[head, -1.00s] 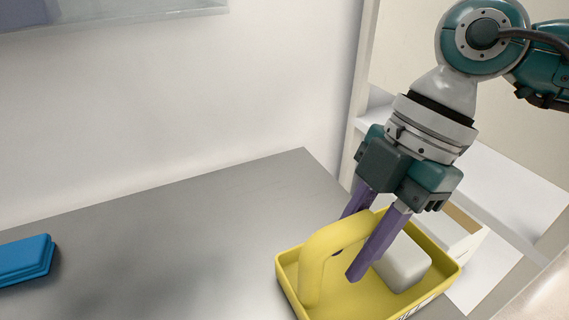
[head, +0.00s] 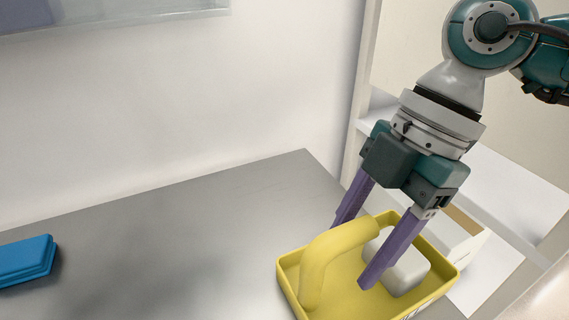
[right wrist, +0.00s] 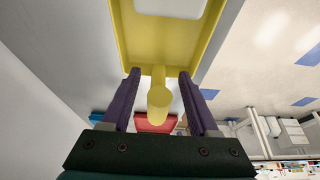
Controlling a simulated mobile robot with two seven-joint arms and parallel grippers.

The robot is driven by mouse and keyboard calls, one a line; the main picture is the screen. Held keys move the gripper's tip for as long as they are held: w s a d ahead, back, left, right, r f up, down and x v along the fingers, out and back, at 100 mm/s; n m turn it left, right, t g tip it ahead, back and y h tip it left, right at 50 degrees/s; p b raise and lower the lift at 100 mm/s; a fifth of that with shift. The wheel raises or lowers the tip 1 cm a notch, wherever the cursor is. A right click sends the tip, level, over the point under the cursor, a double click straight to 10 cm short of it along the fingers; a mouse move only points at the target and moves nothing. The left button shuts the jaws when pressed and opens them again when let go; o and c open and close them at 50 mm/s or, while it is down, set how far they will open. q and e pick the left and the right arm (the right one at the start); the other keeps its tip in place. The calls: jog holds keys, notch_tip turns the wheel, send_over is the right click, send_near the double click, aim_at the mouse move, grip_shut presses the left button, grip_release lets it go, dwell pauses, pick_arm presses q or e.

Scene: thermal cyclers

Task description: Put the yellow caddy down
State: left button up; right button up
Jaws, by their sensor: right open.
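The yellow caddy (head: 342,296) is a shallow tray with an arched handle (head: 318,266). It sits level at the right end of the grey table and appears to rest on it; its underside is hidden. A white block-like item (head: 410,268) lies in it. My right gripper (head: 350,256) points down over the caddy, its purple fingers open on either side of the handle. In the right wrist view the handle (right wrist: 159,103) stands between the fingers (right wrist: 159,74), with a gap on each side. My left gripper is not in view.
A blue case (head: 25,260) lies on the grey table (head: 180,235) at the left. The table between it and the caddy is clear. A white wall stands behind. White shelving (head: 510,185) and a white box (head: 468,240) are beyond the table's right edge.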

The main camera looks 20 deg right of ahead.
jog(key=v, duration=1.1)
